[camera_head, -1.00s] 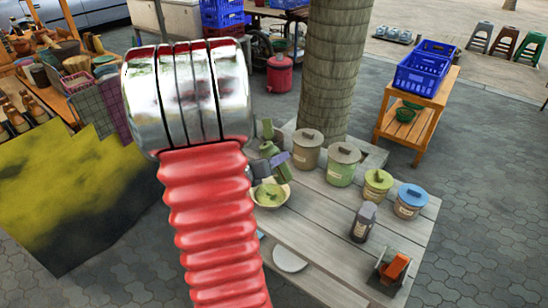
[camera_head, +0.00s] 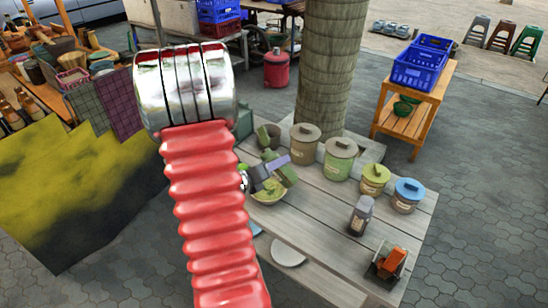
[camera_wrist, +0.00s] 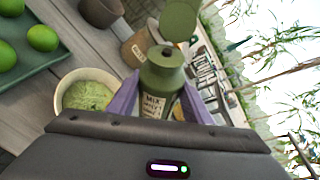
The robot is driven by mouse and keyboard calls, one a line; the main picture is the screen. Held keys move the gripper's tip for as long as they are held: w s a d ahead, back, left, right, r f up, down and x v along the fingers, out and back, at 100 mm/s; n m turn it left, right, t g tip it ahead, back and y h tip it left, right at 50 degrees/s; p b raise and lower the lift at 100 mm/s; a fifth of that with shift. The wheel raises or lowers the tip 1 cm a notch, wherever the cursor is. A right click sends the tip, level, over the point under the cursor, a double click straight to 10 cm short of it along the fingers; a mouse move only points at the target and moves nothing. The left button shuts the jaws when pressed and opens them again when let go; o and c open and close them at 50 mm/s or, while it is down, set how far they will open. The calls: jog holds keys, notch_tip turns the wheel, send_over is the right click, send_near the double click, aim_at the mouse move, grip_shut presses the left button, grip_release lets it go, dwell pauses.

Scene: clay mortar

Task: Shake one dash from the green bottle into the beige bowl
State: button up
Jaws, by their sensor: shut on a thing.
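My gripper (camera_head: 276,174) is shut on the green bottle (camera_wrist: 161,74), with a purple finger on either side of it in the wrist view. In the head view the green bottle (camera_head: 284,174) is tilted, low over or beside the beige bowl (camera_head: 270,200). The beige bowl (camera_wrist: 62,88) also shows in the wrist view, left of the gripper, with a green mash inside. The bottle's opening and any falling drops cannot be made out. My red arm hides part of the table to the left.
Lidded canisters (camera_head: 338,160) stand in a row along the table's back. A dark bottle (camera_head: 360,217) and an orange-topped item (camera_head: 388,263) stand at right. A green tray with limes (camera_wrist: 42,38) and a dark cup-like vessel (camera_wrist: 100,12) are near the bowl. The table's middle is clear.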

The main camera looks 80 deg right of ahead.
aim_at(280, 182)
jog(key=shift+s+a+f+n+g, duration=0.1)
jog(key=shift+s+f+n+g, duration=0.15)
jog(key=shift+f, duration=0.35)
jog(key=shift+s+d+f+n+g, duration=0.15)
jog(key=shift+f+n, duration=0.2)
jog(key=shift+f, duration=0.2)
jog(key=shift+s+a+f+n+g, duration=0.2)
jog(key=shift+f+n, duration=0.1)
jog(key=shift+f, duration=0.3)
jog(key=n, duration=0.1)
jog(key=s+f+n+g+h, duration=0.1)
jog(key=n, duration=0.1)
jog(key=s+f+n, duration=0.1)
jog(key=n, duration=0.1)
jog(key=shift+s+a+f+g+h, duration=0.1)
jog(key=shift+s+g+h, duration=0.15)
jog(key=shift+g+h, duration=0.15)
jog(key=shift+w+r+n+g+h, duration=0.15)
jog(key=shift+r+n+h, duration=0.45)
jog(key=shift+n, duration=0.65)
jog(key=shift+w+r+n+g+h, duration=0.15)
jog(key=shift+r+n+h, duration=0.15)
jog(key=shift+r+n, duration=0.75)
jog(key=shift+w+f, duration=0.1)
jog(key=shift+f, duration=0.2)
